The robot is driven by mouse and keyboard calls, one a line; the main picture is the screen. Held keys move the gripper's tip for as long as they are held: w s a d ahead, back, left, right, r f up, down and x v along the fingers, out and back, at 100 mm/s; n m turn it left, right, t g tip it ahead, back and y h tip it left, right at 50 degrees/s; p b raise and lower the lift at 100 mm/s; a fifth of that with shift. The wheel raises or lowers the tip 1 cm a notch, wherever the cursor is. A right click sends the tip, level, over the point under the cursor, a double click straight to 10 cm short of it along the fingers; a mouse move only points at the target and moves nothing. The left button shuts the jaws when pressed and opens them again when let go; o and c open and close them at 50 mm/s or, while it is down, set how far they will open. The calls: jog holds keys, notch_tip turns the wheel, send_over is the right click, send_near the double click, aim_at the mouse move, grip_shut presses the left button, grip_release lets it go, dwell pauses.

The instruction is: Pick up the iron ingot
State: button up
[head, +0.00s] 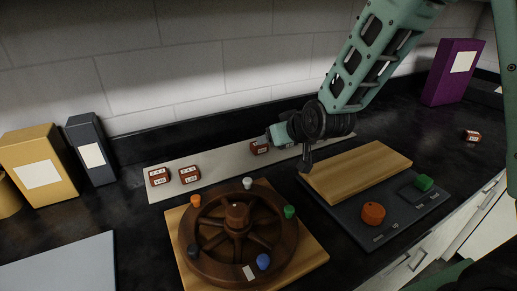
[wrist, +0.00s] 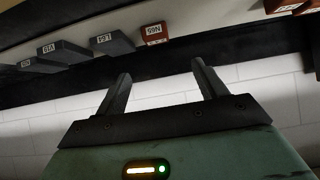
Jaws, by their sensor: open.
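I cannot tell which block is the iron ingot, since the labels are too small to read surely. Small red-brown labelled blocks stand on a pale strip (head: 220,175): a left block (head: 159,177), a second block (head: 189,174) and a third block (head: 260,147), partly hidden by my gripper. The wrist view shows several dark labelled blocks, one of them a grey block (wrist: 112,42), and a red-brown labelled block (wrist: 153,34) beyond the fingers. My gripper (wrist: 160,85) is open and empty, apart from the blocks. In the head view my gripper (head: 306,163) hangs by the strip.
A brown spoked wheel (head: 236,232) with coloured pegs sits on a wooden board in front. A wooden slab (head: 355,170) and a dark panel (head: 400,210) with orange and green pieces lie to the right. Yellow, grey and purple boxes (head: 452,72) stand near the wall.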

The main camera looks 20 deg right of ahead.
aim_at(259, 147)
jog(key=p+x, duration=0.1)
jog(key=x, duration=0.8)
jog(key=shift+w+f, duration=0.25)
jog(key=shift+d+p+x, duration=0.2)
jog(key=shift+p+x, duration=0.8)
jog(key=shift+x, duration=1.6)
jog(key=shift+f, duration=0.15)
jog(key=c, duration=1.4)
